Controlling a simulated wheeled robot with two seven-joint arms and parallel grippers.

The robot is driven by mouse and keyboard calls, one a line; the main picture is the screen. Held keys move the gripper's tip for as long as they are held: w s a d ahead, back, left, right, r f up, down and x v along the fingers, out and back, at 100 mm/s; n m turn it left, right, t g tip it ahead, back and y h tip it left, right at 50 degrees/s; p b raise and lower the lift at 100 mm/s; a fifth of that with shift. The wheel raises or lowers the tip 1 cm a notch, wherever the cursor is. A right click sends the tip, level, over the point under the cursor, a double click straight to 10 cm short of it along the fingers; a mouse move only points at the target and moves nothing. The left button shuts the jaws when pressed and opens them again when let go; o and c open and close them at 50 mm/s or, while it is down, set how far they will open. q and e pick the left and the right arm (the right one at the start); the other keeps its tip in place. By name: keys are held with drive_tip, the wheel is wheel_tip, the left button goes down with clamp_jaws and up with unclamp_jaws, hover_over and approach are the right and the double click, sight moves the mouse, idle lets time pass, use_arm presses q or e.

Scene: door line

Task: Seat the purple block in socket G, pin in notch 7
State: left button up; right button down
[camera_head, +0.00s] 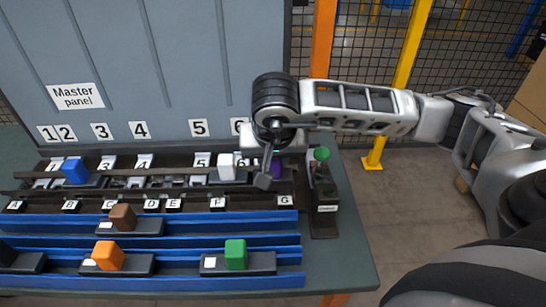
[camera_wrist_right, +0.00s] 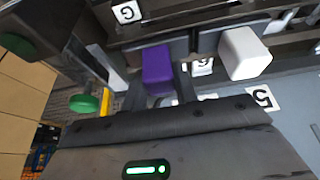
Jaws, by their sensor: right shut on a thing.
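The purple block (camera_head: 277,168) is at the right end of the rear socket row, near label G (camera_head: 285,200), mostly hidden by my right gripper (camera_head: 268,172). In the right wrist view the purple block (camera_wrist_right: 157,68) shows clearly, with the gripper's dark body below it and label G (camera_wrist_right: 127,12) above it. The right gripper is shut on the purple block. Its pin, the notch and whether the block is fully down in the socket are hidden. The number label behind it is partly covered by my arm. My left gripper is not in view.
A white block (camera_head: 227,167) stands just left of the purple one, and a blue block (camera_head: 75,171) is at the far left. Brown (camera_head: 122,217), orange (camera_head: 108,256) and green (camera_head: 235,254) blocks sit on blue rails in front. A green-knobbed post (camera_head: 321,155) stands close on the right.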

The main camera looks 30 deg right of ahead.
drive_tip(key=c, duration=1)
unclamp_jaws()
drive_tip(key=p+v, duration=0.1)
drive_tip(key=v, duration=1.5)
drive_tip(key=shift+w+r, duration=0.1)
